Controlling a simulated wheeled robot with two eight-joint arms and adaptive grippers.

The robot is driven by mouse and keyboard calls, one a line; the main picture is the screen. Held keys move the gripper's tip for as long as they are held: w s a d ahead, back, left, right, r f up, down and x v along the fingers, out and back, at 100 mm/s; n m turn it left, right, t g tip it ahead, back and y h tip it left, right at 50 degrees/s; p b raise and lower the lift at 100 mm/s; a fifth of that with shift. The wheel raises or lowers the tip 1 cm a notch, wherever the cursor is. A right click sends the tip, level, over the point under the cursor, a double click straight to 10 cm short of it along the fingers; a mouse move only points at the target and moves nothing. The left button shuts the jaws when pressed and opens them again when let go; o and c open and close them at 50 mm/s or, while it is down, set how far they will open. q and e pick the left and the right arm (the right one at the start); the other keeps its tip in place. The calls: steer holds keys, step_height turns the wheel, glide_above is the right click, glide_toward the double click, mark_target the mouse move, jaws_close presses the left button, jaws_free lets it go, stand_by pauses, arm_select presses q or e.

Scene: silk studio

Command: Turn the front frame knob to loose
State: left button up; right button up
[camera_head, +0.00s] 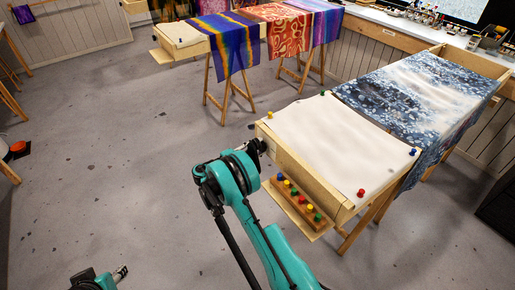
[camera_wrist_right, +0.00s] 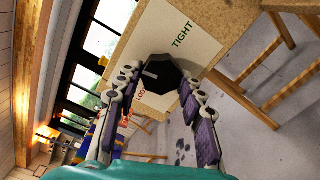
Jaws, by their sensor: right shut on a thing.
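The front frame knob (camera_wrist_right: 163,72) is black and many-sided, with a pale pointer line toward the left of the picture. It sits on a pale plate (camera_wrist_right: 150,35) on the end of the wooden frame. Green "TIGHT" is above right of it. Red lettering starting "LOO" is below left, partly hidden. My right gripper (camera_wrist_right: 162,78) is shut on the knob, with one purple-padded finger on each side. In the head view my right gripper (camera_head: 255,148) is at the frame's near left corner. My left gripper (camera_head: 122,271) is low at the left, away from the frame; its finger gap is unclear.
White cloth (camera_head: 335,140) is stretched on the frame with coloured pins, and a patterned blue cloth (camera_head: 420,95) lies behind it. A wooden pin tray (camera_head: 298,200) hangs along the near side. Trestle legs (camera_head: 355,235) stand below. The floor (camera_head: 110,150) at left is clear.

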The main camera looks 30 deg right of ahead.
steer(key=n, duration=0.4)
steer(key=shift+f+n, duration=0.1)
steer(key=shift+n, duration=0.2)
steer(key=n, duration=0.3)
steer(key=shift+s+n, duration=0.1)
steer(key=shift+n, duration=0.3)
steer(key=n, duration=0.4)
steer(key=shift+f, duration=0.1)
steer(key=shift+s+n, duration=0.1)
steer(key=shift+n, duration=1.9)
steer(key=o, duration=1.2)
steer(key=shift+c, duration=0.2)
